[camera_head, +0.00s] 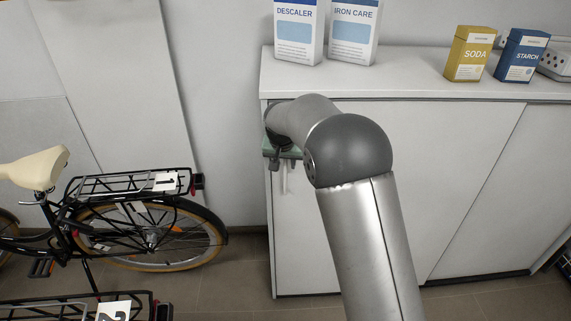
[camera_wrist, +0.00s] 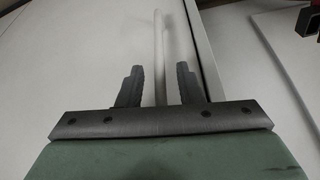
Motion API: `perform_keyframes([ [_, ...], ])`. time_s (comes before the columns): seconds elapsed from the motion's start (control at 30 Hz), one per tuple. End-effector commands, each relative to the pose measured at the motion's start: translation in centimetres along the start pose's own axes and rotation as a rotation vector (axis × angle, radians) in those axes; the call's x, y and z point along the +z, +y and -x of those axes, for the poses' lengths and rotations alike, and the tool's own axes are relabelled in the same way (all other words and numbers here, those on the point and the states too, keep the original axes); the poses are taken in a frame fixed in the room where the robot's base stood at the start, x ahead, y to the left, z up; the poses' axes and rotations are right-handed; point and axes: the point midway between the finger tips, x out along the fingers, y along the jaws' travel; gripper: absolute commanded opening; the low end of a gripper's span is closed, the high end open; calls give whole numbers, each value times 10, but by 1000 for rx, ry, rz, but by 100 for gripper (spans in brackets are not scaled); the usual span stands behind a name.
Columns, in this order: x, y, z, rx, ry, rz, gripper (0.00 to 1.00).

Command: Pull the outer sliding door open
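The white cabinet has a large flat sliding door panel (camera_head: 440,190) on its front, which also fills the left of the wrist view (camera_wrist: 70,60). A slim white bar handle (camera_head: 284,180) stands near the panel's left edge; in the wrist view the handle (camera_wrist: 159,30) runs upright between my fingers. My gripper (camera_wrist: 159,78) is open, with one dark finger on each side of the handle and a visible gap on both sides. In the head view my gripper (camera_head: 280,158) is mostly hidden behind my arm at the handle's upper end.
A second panel (camera_head: 505,205) lies right of a slanted seam. On the cabinet top (camera_head: 400,86) stand a descaler box (camera_head: 297,30), an iron care box (camera_head: 352,30), a soda box (camera_head: 470,54) and a starch box (camera_head: 521,56). A bicycle (camera_head: 130,215) stands left, with floor between.

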Motion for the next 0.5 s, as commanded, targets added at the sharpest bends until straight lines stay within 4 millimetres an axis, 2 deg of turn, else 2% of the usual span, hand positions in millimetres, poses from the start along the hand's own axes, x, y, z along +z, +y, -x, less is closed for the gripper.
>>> perform_keyframes([
  [0.2,0,0,-18,0,1,-1,33],
  [0.5,0,0,-20,0,1,0,33],
])
